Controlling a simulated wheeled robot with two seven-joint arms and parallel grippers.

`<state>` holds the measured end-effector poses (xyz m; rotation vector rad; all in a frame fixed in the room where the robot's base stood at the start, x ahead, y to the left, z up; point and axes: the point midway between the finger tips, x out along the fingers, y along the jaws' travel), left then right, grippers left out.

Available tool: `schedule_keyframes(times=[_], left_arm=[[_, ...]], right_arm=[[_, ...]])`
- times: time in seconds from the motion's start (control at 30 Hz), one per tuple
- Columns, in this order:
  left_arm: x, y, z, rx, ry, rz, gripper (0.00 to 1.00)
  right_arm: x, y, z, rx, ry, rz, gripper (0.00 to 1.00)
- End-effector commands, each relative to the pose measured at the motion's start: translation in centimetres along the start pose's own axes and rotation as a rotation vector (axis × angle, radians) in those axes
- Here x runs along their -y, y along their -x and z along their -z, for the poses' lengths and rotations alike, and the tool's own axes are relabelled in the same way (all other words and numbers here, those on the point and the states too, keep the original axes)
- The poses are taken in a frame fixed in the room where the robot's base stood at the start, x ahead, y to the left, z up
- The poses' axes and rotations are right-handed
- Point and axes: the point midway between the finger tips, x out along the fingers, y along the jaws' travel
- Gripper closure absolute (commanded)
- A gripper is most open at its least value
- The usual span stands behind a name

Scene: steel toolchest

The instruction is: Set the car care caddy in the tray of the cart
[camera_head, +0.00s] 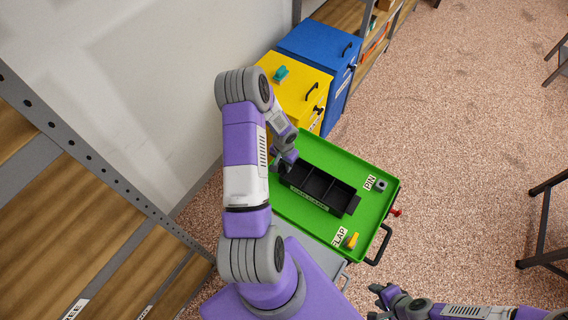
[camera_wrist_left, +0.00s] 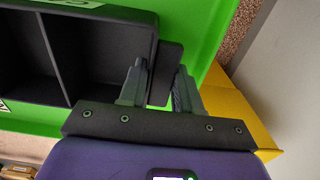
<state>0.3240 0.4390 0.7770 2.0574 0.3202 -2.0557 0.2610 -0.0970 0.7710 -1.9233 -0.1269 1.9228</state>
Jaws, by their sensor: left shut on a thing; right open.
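The car care caddy (camera_head: 318,187) is a black open box with several compartments and a label on its long side. It is over the green tray (camera_head: 313,147) of the cart, inside the rim's outline in the head view. I cannot tell whether it touches the tray floor. My left gripper (camera_head: 284,165) is shut on the tab at the caddy's left end. The left wrist view shows the fingers (camera_wrist_left: 161,85) on either side of that tab, beside the caddy's end wall (camera_wrist_left: 148,45). My right gripper (camera_head: 382,300) is open and empty, low in the head view.
The tray also carries a PIN label (camera_head: 369,183) by a small grey part (camera_head: 380,185), and a FLAP label (camera_head: 339,237) by a yellow piece (camera_head: 352,240). Yellow (camera_head: 296,88) and blue (camera_head: 318,48) cabinets stand behind. Shelving is at the left; speckled floor is open at right.

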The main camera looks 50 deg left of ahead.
Motion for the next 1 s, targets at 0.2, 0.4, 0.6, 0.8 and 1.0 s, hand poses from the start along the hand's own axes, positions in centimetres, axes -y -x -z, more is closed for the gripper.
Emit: schedule_keyframes(times=[0.2, 0.4, 0.6, 0.8, 1.0], left_arm=[[0.0, -0.1, 0.0, 0.0, 0.0, 0.0, 0.42], [0.0, 0.0, 0.0, 0.0, 0.0, 0.0, 0.42], [0.0, 1.1, 0.1, -0.003, 0.001, 0.001, 0.42], [0.1, 5.3, 0.1, -0.005, 0.002, 0.002, 0.42], [0.1, 9.4, 0.1, -0.003, 0.0, 0.002, 0.42]], right_arm=[[0.0, 0.0, 0.0, 0.0, 0.0, 0.0, 0.57], [0.0, 0.0, 0.0, 0.0, 0.0, 0.0, 0.57], [0.2, 0.5, 0.0, 0.0, 0.0, 0.0, 0.57], [0.5, 1.2, -0.1, 0.0, 0.0, 0.0, 0.57], [0.7, 1.8, -0.1, 0.0, 0.0, 0.0, 0.57]])
